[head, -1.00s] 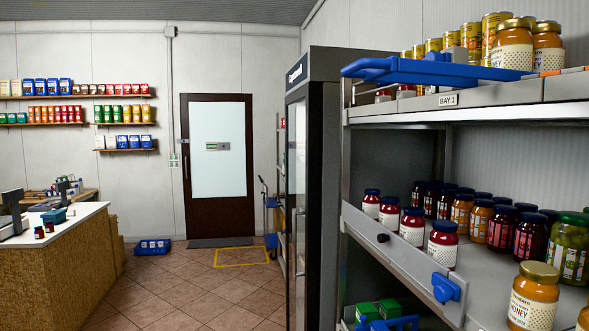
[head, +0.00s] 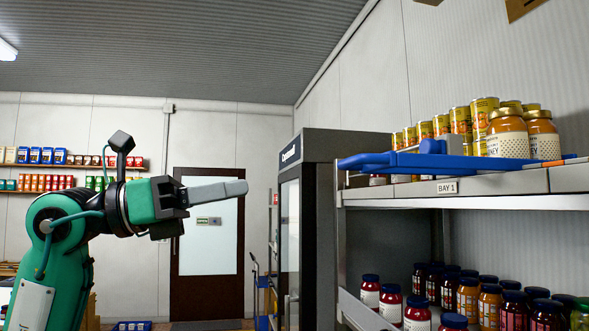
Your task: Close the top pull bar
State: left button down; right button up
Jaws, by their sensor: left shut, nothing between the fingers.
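The blue top pull bar (head: 400,162) lies along the front of the top shelf (head: 520,185), at the right of the head view. My right gripper is out of view.
Yellow cans (head: 460,125) and honey jars (head: 507,133) stand on the top shelf behind the bar. Dark-lidded jars (head: 468,297) fill the shelf below. A tall dark cooler (head: 335,230) stands beside the rack. Open air lies between my gripper and the rack.

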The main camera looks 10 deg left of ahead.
pick_arm(q)
jog(key=s, duration=0.1)
jog(key=p, duration=0.7)
send_near(345, 164)
jog(key=shift+t, duration=0.3)
jog(key=x, duration=0.5)
jog(key=shift+s+r, duration=0.2)
jog(key=shift+s, duration=0.05)
jog(key=shift+x, duration=0.85)
jog(key=shift+d+f+p, duration=0.2)
jog(key=shift+f+p, duration=0.05)
jog(key=shift+p, duration=0.05)
jog(key=shift+w, duration=0.1)
